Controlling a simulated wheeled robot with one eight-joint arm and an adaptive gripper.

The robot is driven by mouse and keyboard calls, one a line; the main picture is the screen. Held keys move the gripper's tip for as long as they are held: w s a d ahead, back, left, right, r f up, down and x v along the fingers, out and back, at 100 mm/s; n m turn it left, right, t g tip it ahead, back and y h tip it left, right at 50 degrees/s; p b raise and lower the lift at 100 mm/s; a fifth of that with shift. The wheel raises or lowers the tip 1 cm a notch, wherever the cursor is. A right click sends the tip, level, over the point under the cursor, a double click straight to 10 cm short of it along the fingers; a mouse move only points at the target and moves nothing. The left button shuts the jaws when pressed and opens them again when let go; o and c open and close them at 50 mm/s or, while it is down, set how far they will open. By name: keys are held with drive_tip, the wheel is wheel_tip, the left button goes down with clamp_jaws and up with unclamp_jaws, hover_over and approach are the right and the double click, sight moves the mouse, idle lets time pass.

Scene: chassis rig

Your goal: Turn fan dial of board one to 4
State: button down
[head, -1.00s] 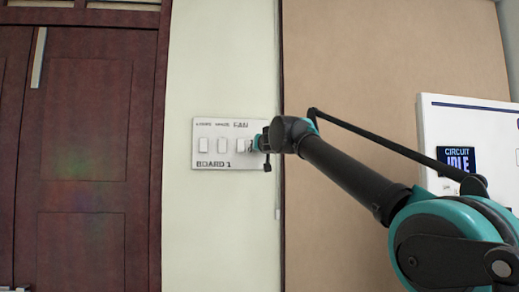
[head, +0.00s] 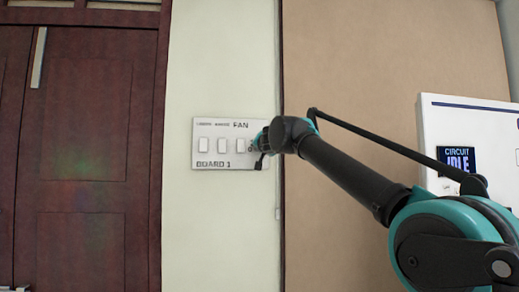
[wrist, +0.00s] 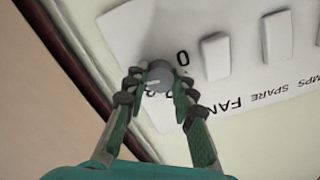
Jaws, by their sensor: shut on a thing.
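Board one (head: 216,160) is a white switch panel on the pale wall, marked BOARD 1 and FAN. It also shows upside down and tilted in the wrist view (wrist: 128,42). The round grey fan dial (wrist: 158,70) sits between my gripper's fingertips, near a printed 0. A pale mark shows on the dial's face; other digits beside it are partly hidden by the fingers. My gripper (wrist: 158,80) is shut on the dial, one finger on each side. In the head view my gripper (head: 257,145) covers the board's right end and hides the dial.
Several white rocker switches (head: 222,145) sit on the board left of the dial. A dark red door (head: 85,150) is at the left. A brown panel (head: 390,60) stands right of the wall strip. A white unit with a CIRCUIT IDLE screen (head: 456,160) is at the far right.

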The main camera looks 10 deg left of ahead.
drive_tip(key=c, duration=1.3)
unclamp_jaws()
drive_tip(key=shift+o, duration=0.2)
drive_tip(key=v, duration=1.2)
